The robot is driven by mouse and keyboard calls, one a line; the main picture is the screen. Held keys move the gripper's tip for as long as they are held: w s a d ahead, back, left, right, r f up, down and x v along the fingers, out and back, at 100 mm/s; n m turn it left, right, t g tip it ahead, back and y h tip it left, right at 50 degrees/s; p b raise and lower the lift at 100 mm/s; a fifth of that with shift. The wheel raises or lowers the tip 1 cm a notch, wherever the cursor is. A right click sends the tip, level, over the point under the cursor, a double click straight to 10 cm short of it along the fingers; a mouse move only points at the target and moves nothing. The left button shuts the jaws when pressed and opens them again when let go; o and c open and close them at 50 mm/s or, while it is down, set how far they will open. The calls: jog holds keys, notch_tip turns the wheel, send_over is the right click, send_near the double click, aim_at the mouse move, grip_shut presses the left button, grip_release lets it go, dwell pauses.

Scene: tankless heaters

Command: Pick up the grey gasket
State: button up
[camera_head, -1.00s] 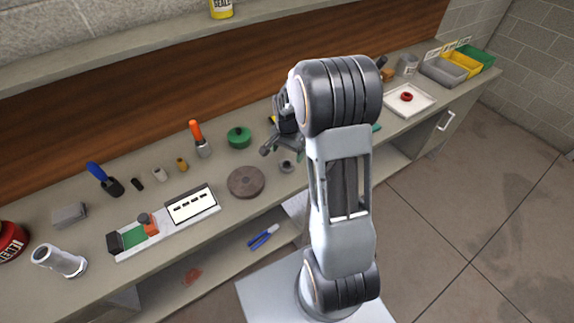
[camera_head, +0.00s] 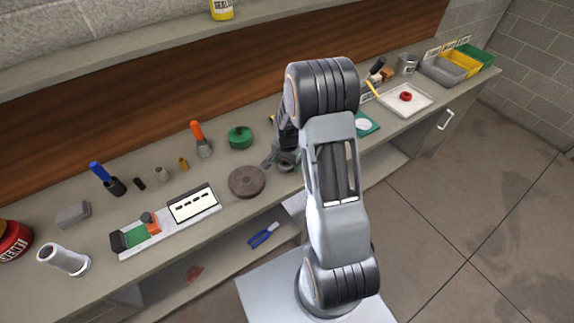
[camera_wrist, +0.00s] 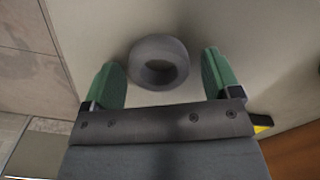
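The grey gasket (camera_wrist: 157,48) is a thick ring lying flat on the bench top in the wrist view. My gripper (camera_wrist: 163,80) is open, with one green-padded finger on each side of the ring. There is a gap between the ring and each finger, and the fingers do not appear to touch it.
The brown round disc (camera_head: 247,181) lies close left of my gripper, and a green round part (camera_head: 240,137) is behind it. A green square (camera_head: 365,124) and a white tray with a red ring (camera_head: 405,97) are to the right. The bench's front edge is near.

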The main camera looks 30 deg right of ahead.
jog(key=c, duration=0.9)
jog(key=shift+o, duration=0.2)
jog(key=shift+r, duration=0.55)
jog(key=s+d+r+b, duration=0.3)
jog(key=s+d+r, duration=0.2)
jog(key=d+r, duration=0.7)
jog(key=shift+s+d, duration=0.2)
jog(key=shift+d, duration=0.3)
